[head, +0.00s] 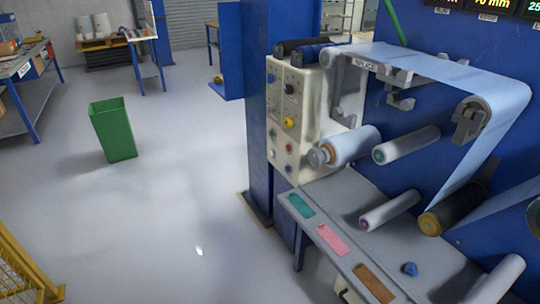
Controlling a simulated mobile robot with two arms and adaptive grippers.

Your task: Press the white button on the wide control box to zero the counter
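A cream control panel (284,140) stands upright on the front of the blue machine, right of centre. It carries several small knobs and buttons, among them a yellow knob (289,123) and a black knob (291,88). The controls are too small to tell surely which one is white, and I cannot tell whether this panel is the wide control box. Lit displays (492,3) at the top right are cut off by the picture edge; one counter there cannot be identified. Neither of my grippers is in view.
White film (490,85) runs over rollers beside the panel. A grey shelf (345,215) with coloured pads juts out below. A green bin (113,130) stands on open floor at the left. A yellow barrier (22,268) is at the lower left. The floor before the machine is clear.

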